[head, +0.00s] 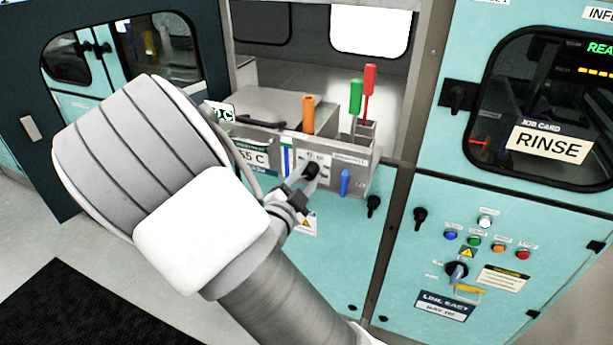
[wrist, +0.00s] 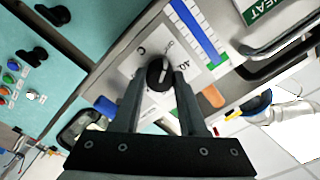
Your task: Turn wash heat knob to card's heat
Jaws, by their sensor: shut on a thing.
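The black wash heat knob (head: 312,170) sits on a pale dial plate on the front of the grey bench unit. In the wrist view the knob (wrist: 157,72) shows a light pointer mark between my fingers, with dial print around it too small and tilted to read surely. My gripper (head: 308,172) reaches the knob from the front. In the wrist view my gripper (wrist: 159,78) has one finger on each side of the knob and is shut on it. A card (head: 254,158) left of the knob reads "55 C", its left part hidden by my arm.
Orange (head: 308,115), green (head: 356,96) and red (head: 369,79) handles stand along the unit. A blue bar (head: 345,183) is right of the knob. A job card (head: 549,143) reading "RINSE" is on the right cabinet window, above buttons and a rotary switch (head: 457,270).

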